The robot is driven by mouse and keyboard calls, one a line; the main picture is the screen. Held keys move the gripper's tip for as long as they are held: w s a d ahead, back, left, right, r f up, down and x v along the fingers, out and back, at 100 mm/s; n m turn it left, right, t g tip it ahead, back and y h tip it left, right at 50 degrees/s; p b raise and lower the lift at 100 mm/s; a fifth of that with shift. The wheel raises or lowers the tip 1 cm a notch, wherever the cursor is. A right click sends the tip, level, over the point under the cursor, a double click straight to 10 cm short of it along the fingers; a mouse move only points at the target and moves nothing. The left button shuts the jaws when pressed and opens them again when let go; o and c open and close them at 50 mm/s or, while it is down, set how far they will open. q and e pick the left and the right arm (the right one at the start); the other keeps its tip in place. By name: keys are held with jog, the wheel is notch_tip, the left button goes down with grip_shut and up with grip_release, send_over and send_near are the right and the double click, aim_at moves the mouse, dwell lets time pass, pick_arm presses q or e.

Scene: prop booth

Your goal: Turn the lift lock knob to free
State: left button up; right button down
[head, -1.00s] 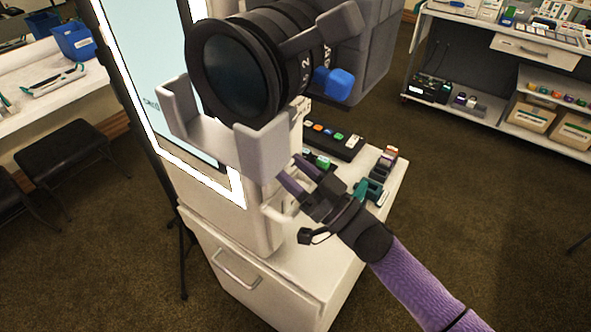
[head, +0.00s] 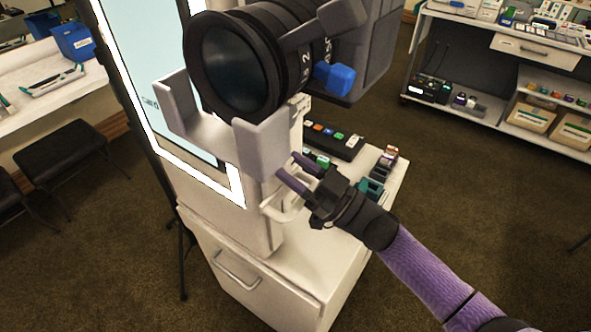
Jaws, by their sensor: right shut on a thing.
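A white column (head: 225,212) carries a grey cradle (head: 262,148) with a large black-lensed camera (head: 240,62) above it. My right gripper (head: 284,166) comes in from the lower right. Its two purple-grey fingers point at the column's right side, just below the cradle. They are closed on a small part there, which appears to be the lift lock knob. The knob itself is hidden by the fingers and the cradle, so its setting cannot be read. My left gripper is out of view.
A pale handle (head: 281,212) sticks out just below my right fingers. Behind them, a dark button panel (head: 336,141) and small coloured items (head: 371,187) sit on the white cabinet top (head: 318,262). A blue knob (head: 334,77) shows on the camera. Open carpet lies to the right.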

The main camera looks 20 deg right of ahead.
jog(key=n+g+y, duration=0.1)
jog(key=n+g, duration=0.1)
jog(key=n, duration=0.3)
jog(key=shift+w+d, duration=0.1)
jog(key=n+g, duration=0.1)
jog(key=n, duration=0.1)
jog(key=n+g+y, duration=0.1)
jog(key=n, duration=0.2)
jog(key=shift+r+g, duration=0.1)
jog(key=shift+g, duration=0.3)
jog(key=n+g, duration=0.1)
jog(key=n, duration=0.2)
jog(key=shift+d+r, duration=0.1)
jog(key=n+g+h+p, duration=0.1)
jog(key=n, duration=0.2)
jog(key=shift+r, duration=0.1)
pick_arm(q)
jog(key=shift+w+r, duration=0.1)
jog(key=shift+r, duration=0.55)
pick_arm(e)
jog(key=shift+n, duration=0.6)
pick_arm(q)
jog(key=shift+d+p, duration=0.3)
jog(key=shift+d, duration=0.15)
